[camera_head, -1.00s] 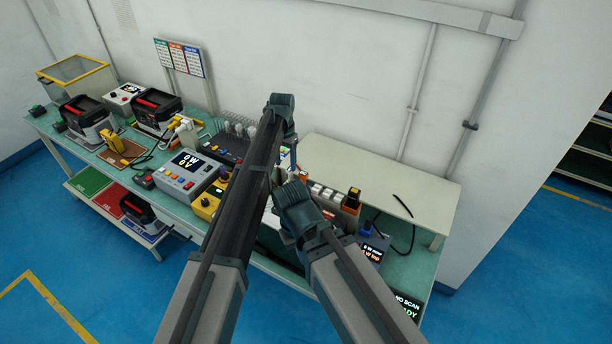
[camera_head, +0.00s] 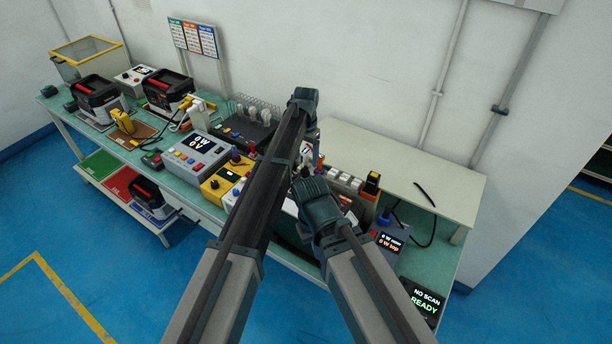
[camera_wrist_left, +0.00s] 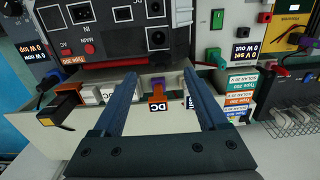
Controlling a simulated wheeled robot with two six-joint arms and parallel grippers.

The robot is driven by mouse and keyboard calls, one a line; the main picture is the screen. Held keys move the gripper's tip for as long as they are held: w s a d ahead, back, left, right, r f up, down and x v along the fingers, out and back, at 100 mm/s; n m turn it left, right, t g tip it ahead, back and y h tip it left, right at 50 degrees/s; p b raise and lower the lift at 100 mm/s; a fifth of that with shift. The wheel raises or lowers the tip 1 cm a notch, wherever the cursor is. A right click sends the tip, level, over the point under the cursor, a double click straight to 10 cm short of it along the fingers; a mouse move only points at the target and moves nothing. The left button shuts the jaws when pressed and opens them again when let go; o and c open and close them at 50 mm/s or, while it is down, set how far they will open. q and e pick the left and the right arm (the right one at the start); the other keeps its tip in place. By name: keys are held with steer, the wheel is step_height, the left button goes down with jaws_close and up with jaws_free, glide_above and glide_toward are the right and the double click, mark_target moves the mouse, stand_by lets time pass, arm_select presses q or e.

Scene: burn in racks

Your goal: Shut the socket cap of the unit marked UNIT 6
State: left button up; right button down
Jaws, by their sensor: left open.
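In the left wrist view, a dark unit (camera_wrist_left: 135,32) with round sockets and small AC, MAIN and DC lettering fills the upper middle. I cannot read UNIT 6 on it, and I cannot make out a socket cap clearly. My left gripper (camera_wrist_left: 160,82) is open in front of this unit, its two fingers spread and pointing at its lower edge. In the head view my forearms hide much of this part of the bench. My right gripper is not seen.
Black units with red handles (camera_head: 97,98) (camera_head: 167,92) stand at the bench's left. A grey meter (camera_head: 190,158) reads 0 W, 0 V, beside a yellow box (camera_head: 222,186). A raised pale shelf (camera_head: 400,160) is at right, with a READY screen (camera_head: 425,302) at the front.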

mark_target(306, 167)
arm_select(q)
step_height(306, 167, down, 6)
steer(key=b, duration=0.4)
steer(key=shift+r+b, duration=0.15)
steer(key=shift+b, duration=0.15)
steer(key=shift+r, duration=0.1)
jaws_close()
